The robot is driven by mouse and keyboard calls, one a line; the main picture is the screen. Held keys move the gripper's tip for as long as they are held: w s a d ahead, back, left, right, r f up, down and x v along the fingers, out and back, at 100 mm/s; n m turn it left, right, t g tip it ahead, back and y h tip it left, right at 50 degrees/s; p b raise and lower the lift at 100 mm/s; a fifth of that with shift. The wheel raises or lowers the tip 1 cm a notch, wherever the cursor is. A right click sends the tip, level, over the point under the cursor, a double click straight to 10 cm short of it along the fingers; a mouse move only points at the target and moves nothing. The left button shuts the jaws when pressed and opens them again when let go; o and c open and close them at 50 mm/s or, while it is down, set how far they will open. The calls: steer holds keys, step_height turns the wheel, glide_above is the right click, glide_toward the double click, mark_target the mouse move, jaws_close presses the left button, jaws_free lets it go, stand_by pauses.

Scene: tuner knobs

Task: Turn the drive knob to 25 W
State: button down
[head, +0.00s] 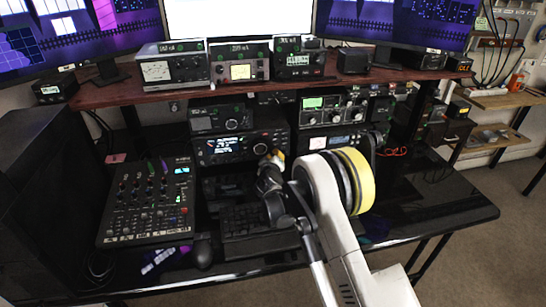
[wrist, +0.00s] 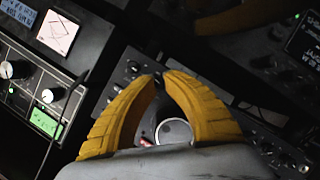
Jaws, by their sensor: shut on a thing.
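My gripper (wrist: 163,79) shows two yellow fingers that converge in the wrist view on a small dark knob (wrist: 158,82), mostly hidden between the tips. Its label cannot be read, so I cannot tell its setting. Below it, between the fingers, is a larger round dial (wrist: 175,132) with a pale rim. In the head view my gripper (head: 276,158) is at the right side of the front of a black radio with a lit display (head: 225,146). My wrist and arm cover part of that area. The wattage reading is not legible.
A unit with a green display (head: 312,102) and several knobs sits right of the radio; a green screen and pale knobs (wrist: 50,95) show at left in the wrist view. A mixer (head: 148,200) and a keyboard (head: 245,218) lie on the desk. A wooden shelf (head: 110,93) overhangs.

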steer(key=shift+n+t+h, duration=0.4)
steer(key=shift+n+t, duration=0.1)
steer(key=shift+n, duration=0.65)
steer(key=shift+n+t+h, duration=0.4)
steer(key=shift+n+t, duration=0.1)
steer(key=shift+n, duration=0.65)
steer(key=c, duration=1.4)
jaws_free()
steer(key=s, duration=0.8)
steer(key=s+a+r, duration=0.1)
steer(key=s, duration=0.3)
steer(key=shift+a+r, duration=0.1)
